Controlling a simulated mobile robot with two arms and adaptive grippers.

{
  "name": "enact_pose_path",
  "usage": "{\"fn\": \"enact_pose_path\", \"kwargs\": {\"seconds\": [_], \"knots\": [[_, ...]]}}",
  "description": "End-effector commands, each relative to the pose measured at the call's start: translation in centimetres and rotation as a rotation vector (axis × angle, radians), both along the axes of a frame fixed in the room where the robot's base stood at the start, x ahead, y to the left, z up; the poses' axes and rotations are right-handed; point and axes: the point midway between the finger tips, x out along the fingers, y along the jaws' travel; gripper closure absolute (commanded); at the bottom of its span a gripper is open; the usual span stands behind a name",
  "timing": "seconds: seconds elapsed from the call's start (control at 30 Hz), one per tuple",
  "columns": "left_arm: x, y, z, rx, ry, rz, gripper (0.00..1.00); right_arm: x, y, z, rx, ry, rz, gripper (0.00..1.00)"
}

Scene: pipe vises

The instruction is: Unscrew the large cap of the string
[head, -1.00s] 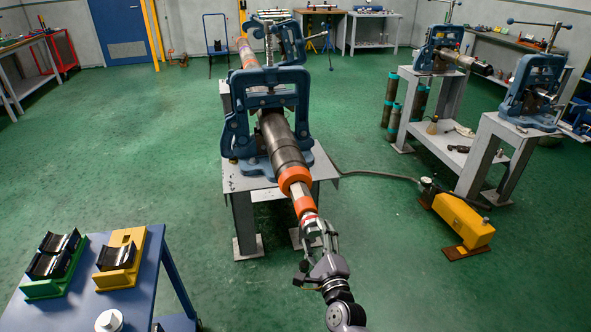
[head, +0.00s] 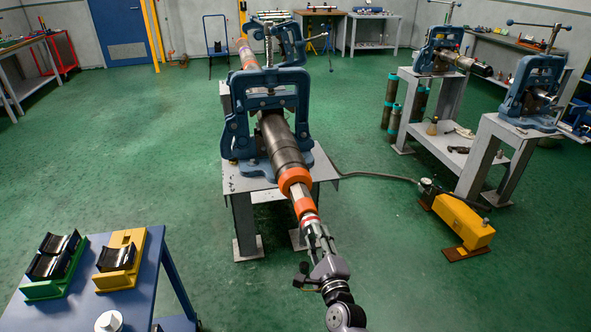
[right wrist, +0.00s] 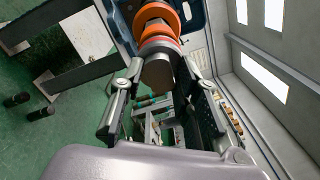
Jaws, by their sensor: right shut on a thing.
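The string (head: 281,142) is a long dark pipe clamped in a blue vise (head: 265,110). It slopes toward me. Its near end carries the large cap (head: 295,181), with a wide orange ring, a pale metal part and a second orange ring. My right gripper (head: 314,229) is at this near end, in line with the string, and is shut on the cap's end. In the right wrist view, the fingers (right wrist: 165,70) flank the cap's grey metal end (right wrist: 157,76), below the orange rings (right wrist: 160,48). The exact finger contact is partly hidden. My left gripper is out of view.
A blue table (head: 140,300) at lower left holds green and yellow cradles (head: 118,262). A yellow pump (head: 462,222) with a hose stands on the floor at right. More vises (head: 532,90) stand on grey stands.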

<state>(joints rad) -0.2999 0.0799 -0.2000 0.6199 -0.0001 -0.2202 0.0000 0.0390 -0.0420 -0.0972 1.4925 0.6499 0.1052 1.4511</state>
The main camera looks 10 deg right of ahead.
Motion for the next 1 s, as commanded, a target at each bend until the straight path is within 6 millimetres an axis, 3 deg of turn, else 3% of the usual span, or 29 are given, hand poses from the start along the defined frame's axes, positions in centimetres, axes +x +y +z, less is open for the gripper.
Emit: {"fn": "enact_pose_path", "kwargs": {"seconds": [0.13,0.23,0.7,0.83,1.0], "knots": [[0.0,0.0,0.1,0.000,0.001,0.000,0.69,0.0,0.0,0.1,-0.017,-0.001,0.000,0.99],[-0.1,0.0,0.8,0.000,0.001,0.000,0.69,0.0,-0.1,0.2,-0.145,-0.004,0.001,0.99],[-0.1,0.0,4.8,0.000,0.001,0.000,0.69,-0.1,0.0,0.3,-1.139,-0.036,0.005,1.00],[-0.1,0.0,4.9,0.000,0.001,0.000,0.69,-0.1,0.1,0.1,-1.247,-0.042,0.004,1.00],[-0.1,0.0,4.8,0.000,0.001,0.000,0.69,-0.1,0.1,-0.1,-1.255,-0.043,0.005,1.00]]}}
